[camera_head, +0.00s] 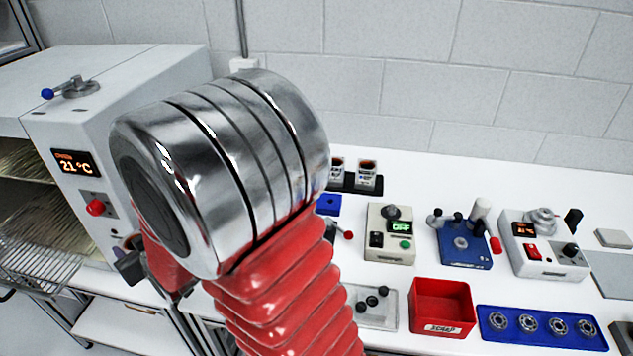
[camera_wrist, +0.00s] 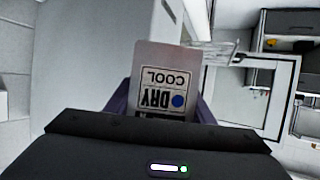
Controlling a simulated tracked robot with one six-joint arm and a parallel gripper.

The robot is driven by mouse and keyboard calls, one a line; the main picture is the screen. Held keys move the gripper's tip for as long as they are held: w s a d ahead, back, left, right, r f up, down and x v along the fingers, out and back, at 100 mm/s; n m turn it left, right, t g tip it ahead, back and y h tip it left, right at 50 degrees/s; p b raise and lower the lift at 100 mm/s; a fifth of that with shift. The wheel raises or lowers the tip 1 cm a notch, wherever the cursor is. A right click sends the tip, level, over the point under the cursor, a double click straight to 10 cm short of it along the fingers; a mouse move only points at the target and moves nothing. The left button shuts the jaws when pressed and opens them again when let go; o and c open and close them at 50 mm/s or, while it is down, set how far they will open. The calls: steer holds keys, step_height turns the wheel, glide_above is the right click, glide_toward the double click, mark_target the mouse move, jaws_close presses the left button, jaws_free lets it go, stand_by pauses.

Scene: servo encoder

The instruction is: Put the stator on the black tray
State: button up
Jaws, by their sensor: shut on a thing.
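My gripper (camera_wrist: 162,100) is shut on a pale card-like piece (camera_wrist: 157,58) printed "COOL DRY" with a blue dot, upside down in the wrist view. The piece stands out beyond the dark fingers. In the head view my arm hides most of the gripper and the held piece. Several grey ring-shaped parts (camera_head: 527,322), which look like stators, lie on a blue tray (camera_head: 485,342) at the lower right, apart from my gripper. A black tray (camera_head: 344,186) holding two small labelled containers (camera_head: 366,172) stands at the back of the bench, partly hidden behind my arm.
A white oven (camera_head: 125,115) reading 21 °C, with wire racks (camera_head: 40,262) inside, stands at the left. A red scrap bin (camera_head: 442,305), a grey-beige tester (camera_head: 390,235), a blue fixture (camera_head: 463,247) and a white device (camera_head: 540,250) occupy the bench. Free bench surface shows behind them.

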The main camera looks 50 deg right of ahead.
steer(key=d+r+m+g+h, duration=0.1)
steer(key=d+m+h, duration=0.3)
steer(key=d, duration=1.3)
steer(key=w+d+r+m+g+h, duration=0.1)
steer(key=d+r+m+g+h, duration=0.1)
steer(key=d, duration=1.5)
steer(key=w+d+r+m+g+h, duration=0.1)
steer(key=d+m+g+h, duration=0.3)
steer(key=d, duration=1.3)
steer(key=shift+w+r+m+h, duration=0.2)
steer(key=shift+r+m+h, duration=0.6)
steer(key=shift+m, duration=0.4)
steer(key=shift+f, duration=0.15)
steer(key=shift+f, duration=3.05)
steer(key=shift+f, duration=0.15)
steer(key=shift+f, duration=1.75)
steer(key=shift+f, duration=0.1)
